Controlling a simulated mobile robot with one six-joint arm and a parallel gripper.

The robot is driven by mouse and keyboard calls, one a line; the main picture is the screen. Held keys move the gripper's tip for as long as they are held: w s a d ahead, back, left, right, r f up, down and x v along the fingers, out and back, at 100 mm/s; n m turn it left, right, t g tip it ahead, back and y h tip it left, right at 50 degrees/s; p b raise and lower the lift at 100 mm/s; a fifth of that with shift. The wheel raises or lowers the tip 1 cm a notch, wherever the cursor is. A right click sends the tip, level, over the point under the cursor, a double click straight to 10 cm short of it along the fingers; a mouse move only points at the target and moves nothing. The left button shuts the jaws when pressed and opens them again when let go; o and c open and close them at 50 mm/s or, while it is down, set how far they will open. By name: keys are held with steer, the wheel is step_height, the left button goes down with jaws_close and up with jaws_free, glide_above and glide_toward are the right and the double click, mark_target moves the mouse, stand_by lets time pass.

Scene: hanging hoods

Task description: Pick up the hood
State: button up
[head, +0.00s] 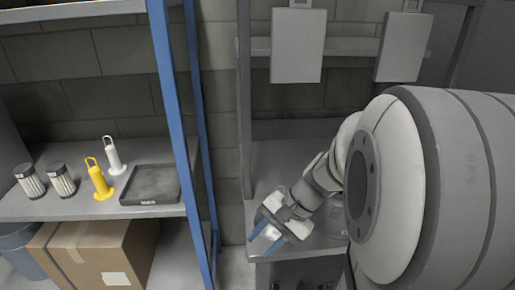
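Two flat light-grey panels hang from a rail on the right-hand rack, and they look like the hoods. The left panel (298,46) hangs nearly upright with a small clip or loop at its top. The right panel (403,47) looks slightly slanted, also with a small tab at its top. My gripper (266,239) is low in the middle, at the front left of the rack's lower shelf, well below the panels and apart from them. Its two blue-tipped fingers are spread. A pale patch shows between them, but I cannot tell what it is.
A blue-post shelf (170,95) stands at left with a dark tray (151,184), yellow (99,183) and white (114,158) handled items, and two striped canisters (61,180). A cardboard box (100,250) sits below. My arm covers much of the right side.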

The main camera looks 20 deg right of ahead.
steer(key=w+d+m+t+y+p, duration=0.1)
steer(key=w+d+m+t+y, duration=0.1)
steer(key=w+d+m+t, duration=0.45)
steer(key=w+d+m+t+y+p, duration=0.1)
steer(key=w+d+m+t, duration=0.3)
steer(key=d+m, duration=0.45)
steer(key=d+m+t+h, duration=0.2)
steer(key=d+m, duration=0.1)
steer(key=d, duration=0.2)
steer(key=s+d+f+m+t+h, duration=0.1)
steer(key=d+m+t+h, duration=0.1)
steer(key=d, duration=0.4)
steer(key=d+m+t+h, duration=0.2)
steer(key=d+m, duration=0.1)
steer(key=d, duration=0.3)
steer(key=shift+s+f+m+h, duration=0.15)
steer(key=shift+s+m+h, duration=0.15)
steer(key=shift+m+h, duration=0.1)
steer(key=shift+w+d+p, duration=0.1)
steer(key=shift+w+p, duration=0.25)
steer(key=w, duration=0.2)
steer(key=w+p, duration=0.1)
steer(key=w, duration=0.1)
steer(key=w+a+p, duration=0.1)
steer(key=w, duration=0.1)
steer(key=shift+w+f, duration=0.1)
steer(key=shift+w, duration=0.25)
steer(key=shift+c, duration=0.4)
jaws_close()
